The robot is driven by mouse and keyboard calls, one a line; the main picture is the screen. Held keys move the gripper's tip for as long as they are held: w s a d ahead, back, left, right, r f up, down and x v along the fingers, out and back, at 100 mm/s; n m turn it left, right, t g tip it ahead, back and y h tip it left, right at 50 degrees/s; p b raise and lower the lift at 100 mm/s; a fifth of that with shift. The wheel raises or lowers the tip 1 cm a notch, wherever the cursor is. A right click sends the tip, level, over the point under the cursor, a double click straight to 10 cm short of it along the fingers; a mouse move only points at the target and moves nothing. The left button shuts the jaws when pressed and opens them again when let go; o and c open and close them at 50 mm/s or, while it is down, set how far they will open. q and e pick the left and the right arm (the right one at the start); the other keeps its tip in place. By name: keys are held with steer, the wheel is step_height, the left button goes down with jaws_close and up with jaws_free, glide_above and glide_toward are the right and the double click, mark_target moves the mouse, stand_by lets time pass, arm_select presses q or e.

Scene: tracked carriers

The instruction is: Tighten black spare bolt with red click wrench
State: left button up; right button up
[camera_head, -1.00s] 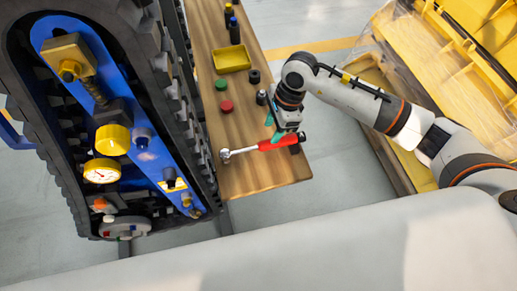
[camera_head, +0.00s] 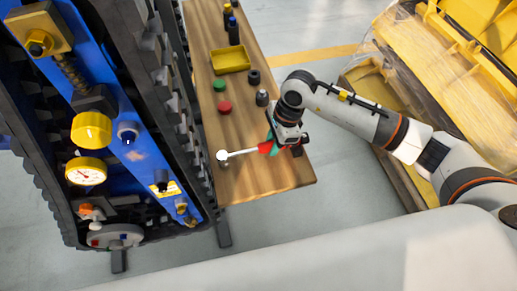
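The click wrench (camera_head: 243,153) lies across the near part of the wooden table, with its red handle (camera_head: 265,148) to the right and its metal head (camera_head: 223,156) to the left. My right gripper (camera_head: 272,137) is over the handle and its teal fingers are at it. The gripper hides part of the handle, so I cannot tell if the fingers are closed on it. A dark bolt-like part (camera_head: 161,179) sits by a yellow label on the blue track carrier (camera_head: 150,150); I cannot tell for sure that it is the black spare bolt. My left gripper is not in view.
The table (camera_head: 260,183) also holds a yellow tray (camera_head: 231,60), red (camera_head: 225,107) and green (camera_head: 220,85) round pieces, dark cylinders and bottles. The carrier's tracks stand close along the table's left side. A yellow machine (camera_head: 440,60) stands at right.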

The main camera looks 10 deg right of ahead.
jaws_close()
steer(key=shift+r, duration=0.15)
steer(key=shift+a+p+v, duration=0.25)
steer(key=shift+p+v, duration=0.35)
steer(key=shift+v, duration=0.5)
steer(key=shift+a+p+v, duration=0.3)
steer(key=shift+p+v, duration=0.25)
steer(key=shift+v, duration=0.55)
steer(key=shift+a+p+v, duration=0.25)
steer(key=shift+p+v, duration=0.35)
steer(key=shift+v, duration=0.5)
steer(key=shift+r, duration=0.15)
